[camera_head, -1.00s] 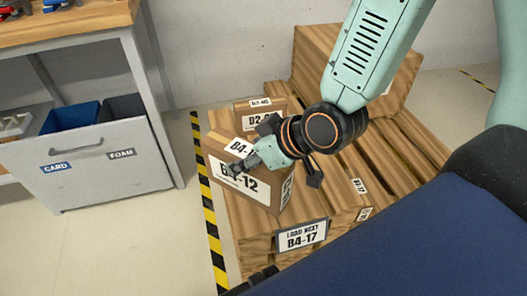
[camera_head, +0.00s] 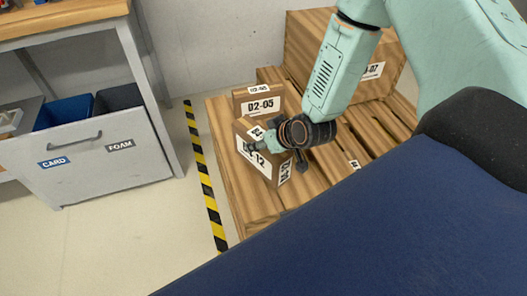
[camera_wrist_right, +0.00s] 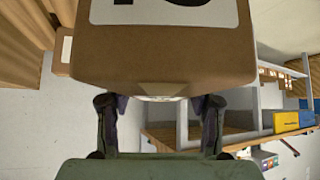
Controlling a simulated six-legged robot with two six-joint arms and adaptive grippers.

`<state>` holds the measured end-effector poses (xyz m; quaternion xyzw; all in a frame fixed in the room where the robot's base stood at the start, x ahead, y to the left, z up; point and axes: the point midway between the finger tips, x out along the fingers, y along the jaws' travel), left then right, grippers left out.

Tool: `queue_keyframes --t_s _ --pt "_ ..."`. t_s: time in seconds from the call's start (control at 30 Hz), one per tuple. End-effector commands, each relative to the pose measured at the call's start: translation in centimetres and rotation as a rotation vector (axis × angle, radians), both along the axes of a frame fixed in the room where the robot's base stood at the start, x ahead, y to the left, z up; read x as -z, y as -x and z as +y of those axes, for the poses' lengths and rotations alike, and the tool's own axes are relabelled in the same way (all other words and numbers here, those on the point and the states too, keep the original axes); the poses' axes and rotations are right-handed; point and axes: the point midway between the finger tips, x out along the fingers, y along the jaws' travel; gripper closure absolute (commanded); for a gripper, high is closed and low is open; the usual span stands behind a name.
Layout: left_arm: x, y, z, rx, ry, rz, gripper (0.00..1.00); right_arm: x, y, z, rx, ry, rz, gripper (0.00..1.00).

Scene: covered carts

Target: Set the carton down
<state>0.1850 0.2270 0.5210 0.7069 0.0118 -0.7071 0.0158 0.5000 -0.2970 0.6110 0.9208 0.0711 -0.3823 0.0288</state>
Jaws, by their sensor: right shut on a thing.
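The carton (camera_head: 245,140), brown with a white label ending in "-12", is at the wooden pallet (camera_head: 236,190), just in front of a smaller carton marked D2-05 (camera_head: 258,107). In the right wrist view the carton (camera_wrist_right: 160,55) fills the top centre, between the two fingers of the right gripper (camera_wrist_right: 160,104). My left gripper is not in view.
A large carton (camera_head: 305,40) with a label ending in "-07" stands at the pallet's back. Yellow-black tape (camera_head: 205,180) runs along the pallet's left. A grey cabinet (camera_head: 110,170) with CARD and FOAM bins stands farther left. Bare slats lie right of the held carton.

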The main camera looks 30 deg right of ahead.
Motion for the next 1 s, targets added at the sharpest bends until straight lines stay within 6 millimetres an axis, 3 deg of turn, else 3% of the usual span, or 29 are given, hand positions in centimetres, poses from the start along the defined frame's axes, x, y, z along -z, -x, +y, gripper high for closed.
queue_keyframes --t_s 0.1,0.37,0.63,1.0 --pt "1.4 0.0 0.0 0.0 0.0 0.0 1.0 2.1 -0.2 0.1 -0.002 0.001 -0.004 1.0" --pt "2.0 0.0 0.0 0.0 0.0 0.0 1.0 3.3 -0.2 0.3 -0.003 0.0 -0.006 1.0" --pt "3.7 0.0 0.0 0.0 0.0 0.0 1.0 6.5 -0.2 0.5 -0.005 0.001 -0.005 1.0" --pt "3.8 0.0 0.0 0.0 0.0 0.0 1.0 6.7 -0.3 0.5 -0.004 0.0 -0.006 1.0"
